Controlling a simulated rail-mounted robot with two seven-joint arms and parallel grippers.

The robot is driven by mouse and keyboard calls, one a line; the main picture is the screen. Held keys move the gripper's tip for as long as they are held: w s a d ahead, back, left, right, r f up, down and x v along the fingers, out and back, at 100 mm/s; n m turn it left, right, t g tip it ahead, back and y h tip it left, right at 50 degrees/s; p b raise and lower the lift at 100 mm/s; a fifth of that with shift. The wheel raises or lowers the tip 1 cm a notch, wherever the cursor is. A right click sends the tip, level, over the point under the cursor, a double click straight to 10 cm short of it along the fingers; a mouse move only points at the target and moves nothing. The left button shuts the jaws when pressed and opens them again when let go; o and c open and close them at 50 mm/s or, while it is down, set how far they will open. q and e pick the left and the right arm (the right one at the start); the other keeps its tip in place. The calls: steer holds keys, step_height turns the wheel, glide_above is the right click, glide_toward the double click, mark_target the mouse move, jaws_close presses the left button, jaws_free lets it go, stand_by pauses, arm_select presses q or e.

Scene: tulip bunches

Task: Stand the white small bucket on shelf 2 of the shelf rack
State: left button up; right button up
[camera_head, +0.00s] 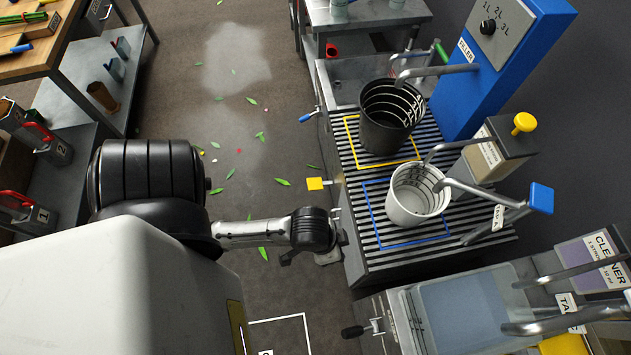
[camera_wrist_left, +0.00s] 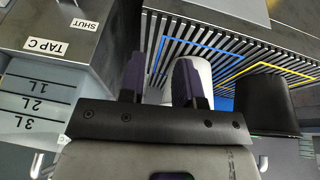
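The white small bucket (camera_head: 417,194) stands upright within the blue outline on the slatted drain stand (camera_head: 370,270), below a tap spout. My left gripper (camera_head: 338,240) is at the stand's left edge, apart from the bucket. In the left wrist view my left gripper (camera_wrist_left: 160,80) has its two dark fingers spread, with nothing held between them. The white bucket shows there behind the right finger (camera_wrist_left: 203,72). My right gripper is not in view.
A larger black bucket (camera_head: 388,125) stands within the yellow outline behind the white one. A blue filler column (camera_head: 500,60) and tap handles hang over the stand. A cleaner tank (camera_head: 470,315) is at front right. The floor (camera_head: 240,130) is open, with scattered leaves.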

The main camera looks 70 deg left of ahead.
arm_select(q)
steer(key=shift+o, duration=0.8)
steer(key=shift+m+y, duration=0.4)
steer(key=shift+y, duration=0.2)
steer(key=s+a, duration=0.1)
steer(key=s, duration=0.1)
steer(key=s+a, duration=0.1)
steer(key=s, duration=0.1)
steer(key=shift+a, duration=0.3)
